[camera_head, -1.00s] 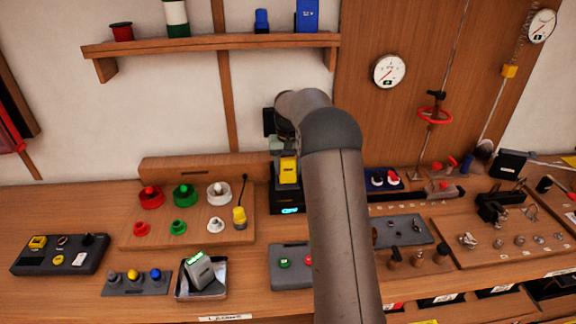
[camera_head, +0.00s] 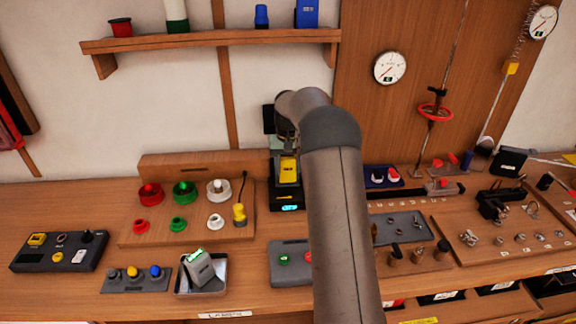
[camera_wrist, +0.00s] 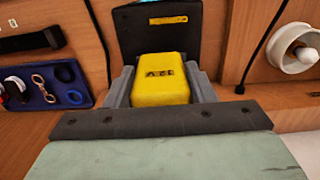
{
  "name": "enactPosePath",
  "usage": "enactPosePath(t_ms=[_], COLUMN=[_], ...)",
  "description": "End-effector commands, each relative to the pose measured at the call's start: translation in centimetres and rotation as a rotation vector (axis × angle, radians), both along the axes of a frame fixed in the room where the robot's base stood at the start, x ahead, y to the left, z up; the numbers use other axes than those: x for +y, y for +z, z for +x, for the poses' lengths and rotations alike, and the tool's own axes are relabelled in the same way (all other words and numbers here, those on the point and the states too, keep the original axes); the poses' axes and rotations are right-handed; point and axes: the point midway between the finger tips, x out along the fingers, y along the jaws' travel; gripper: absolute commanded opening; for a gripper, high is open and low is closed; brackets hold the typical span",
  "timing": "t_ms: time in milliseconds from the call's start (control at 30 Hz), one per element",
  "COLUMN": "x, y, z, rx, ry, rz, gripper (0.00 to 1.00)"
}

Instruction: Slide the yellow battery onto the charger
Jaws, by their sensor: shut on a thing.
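The yellow battery (camera_head: 289,169), a small block with dark lettering, is at the black charger (camera_head: 285,197), just left of my arm in the head view. The charger has a lit cyan display on its front. In the wrist view, the battery (camera_wrist: 162,82) sits between the two grey fingers of my gripper (camera_wrist: 161,88), which is shut on it. A black upright part, which looks like the charger (camera_wrist: 157,38), is beyond it. The battery's underside is hidden, so I cannot tell whether it is seated.
A board with red, green and white knobs (camera_head: 183,192) is left of the charger. A blue tray (camera_head: 383,177) is to its right. A grey button box (camera_head: 288,262) stands in front. My arm covers part of the bench. A shelf (camera_head: 210,43) is above.

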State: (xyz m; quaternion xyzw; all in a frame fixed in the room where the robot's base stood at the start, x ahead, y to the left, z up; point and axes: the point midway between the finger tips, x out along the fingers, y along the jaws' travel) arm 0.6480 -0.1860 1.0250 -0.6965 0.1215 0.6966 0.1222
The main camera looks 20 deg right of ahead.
Motion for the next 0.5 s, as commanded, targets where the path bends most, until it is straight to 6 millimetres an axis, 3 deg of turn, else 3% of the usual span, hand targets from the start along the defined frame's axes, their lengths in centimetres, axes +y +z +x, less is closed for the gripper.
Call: enactPosePath(t_ms=[500], x=[-0.01], y=[-0.28], z=[0.03], rx=[-0.001], ry=[0.000], rz=[0.000], gripper=[0.18])
